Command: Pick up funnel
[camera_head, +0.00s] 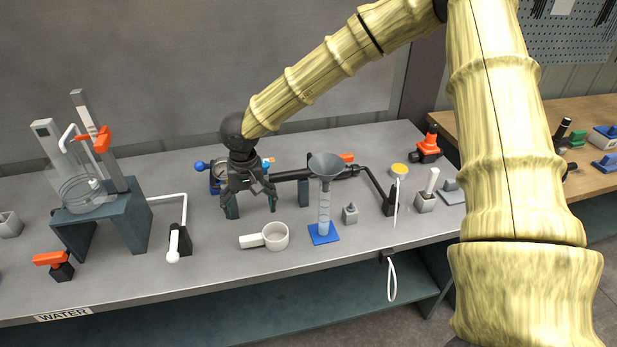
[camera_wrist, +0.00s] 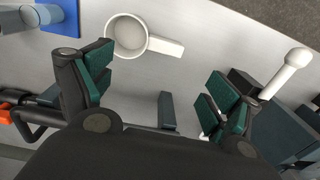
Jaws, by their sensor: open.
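The grey funnel (camera_head: 326,166) sits upright on top of a clear graduated cylinder (camera_head: 324,208) with a blue square base (camera_head: 323,234), on the bench right of centre in the head view. My gripper (camera_head: 250,207) is open and empty, pointing down to the left of the funnel and behind the white cup. In the wrist view my gripper (camera_wrist: 160,95) has its green-padded fingers spread wide with nothing between them. The blue base (camera_wrist: 66,17) shows at the upper left there, with a grey part of the cylinder or funnel at the picture's edge.
A white handled cup (camera_head: 275,237) stands left of the cylinder; it also shows in the wrist view (camera_wrist: 127,36). A black pipe (camera_head: 290,175) runs behind. A small grey block (camera_head: 350,214) stands right of the cylinder. Bare bench lies in front.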

